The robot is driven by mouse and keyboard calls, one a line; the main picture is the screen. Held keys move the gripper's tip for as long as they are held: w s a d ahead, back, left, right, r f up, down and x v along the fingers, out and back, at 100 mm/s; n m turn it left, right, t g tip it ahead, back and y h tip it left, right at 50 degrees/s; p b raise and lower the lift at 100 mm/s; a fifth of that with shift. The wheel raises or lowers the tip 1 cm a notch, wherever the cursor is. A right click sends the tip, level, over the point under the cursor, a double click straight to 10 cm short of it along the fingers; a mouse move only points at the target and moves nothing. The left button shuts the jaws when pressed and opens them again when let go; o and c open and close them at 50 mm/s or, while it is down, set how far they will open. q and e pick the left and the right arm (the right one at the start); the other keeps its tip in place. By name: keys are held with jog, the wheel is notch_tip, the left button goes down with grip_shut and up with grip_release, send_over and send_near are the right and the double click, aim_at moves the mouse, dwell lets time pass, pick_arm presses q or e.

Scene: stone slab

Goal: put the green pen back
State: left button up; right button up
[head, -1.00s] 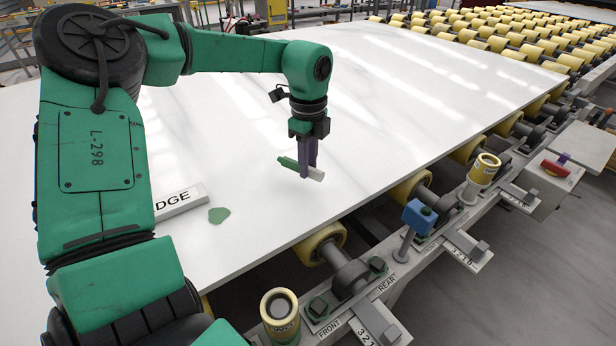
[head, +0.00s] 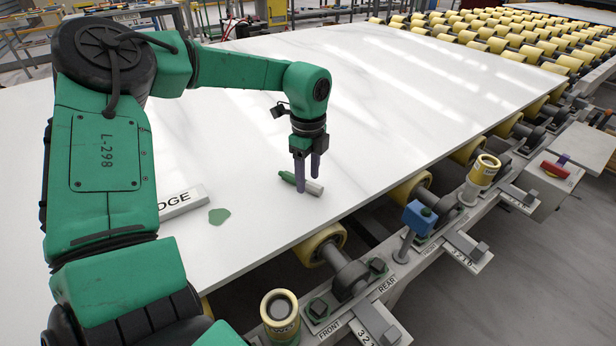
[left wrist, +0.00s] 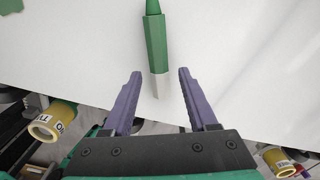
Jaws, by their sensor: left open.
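The green pen (head: 287,177), green with a white end, lies on the white stone slab (head: 400,110) near its front edge. In the left wrist view the fingers (left wrist: 158,78) do not touch the pen. My right gripper is not in view.
Yellow cups stand along the rail, one at the front (head: 281,305) and one farther right (head: 484,172). A blue block (head: 420,215) stands between them. A green patch (head: 219,215) and a white label block (head: 180,202) are on the slab. The slab beyond is clear.

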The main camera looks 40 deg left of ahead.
aim_at(308, 182)
pick_arm(q)
notch_tip(308, 182, up, 11)
jog(key=shift+r, duration=0.2)
dwell(0.4)
